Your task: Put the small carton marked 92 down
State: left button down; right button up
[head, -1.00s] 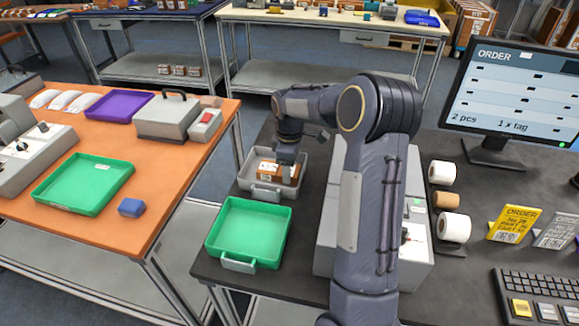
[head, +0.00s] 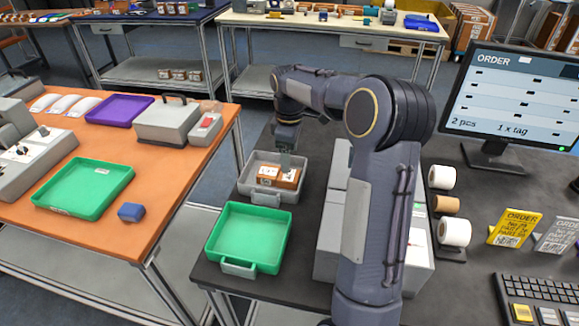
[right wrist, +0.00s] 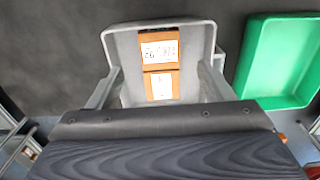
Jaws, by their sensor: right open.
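Brown cardboard with white labels (right wrist: 159,50) lies inside the grey tray (right wrist: 124,40). In the right wrist view one label appears to carry 92, upside down. A second labelled brown face (right wrist: 161,86) lies against it; I cannot tell whether this is a separate carton. In the head view the brown cardboard (head: 268,174) sits low in the grey tray (head: 265,197). My right gripper (head: 288,163) is above it, pointing down. In the right wrist view its fingers (right wrist: 160,78) stand wide apart, one on each side, open. My left gripper is not in view.
A green tray (head: 248,236) stands in front of the grey tray, near the dark table's left edge. A grey box-like machine (head: 332,240) is partly hidden behind my right arm. Paper rolls (head: 454,231), order cards (head: 515,227) and a monitor (head: 515,105) stand right.

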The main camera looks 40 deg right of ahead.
notch_tip(320, 180, up, 5)
jog(key=shift+r, duration=0.1)
dwell(0.7)
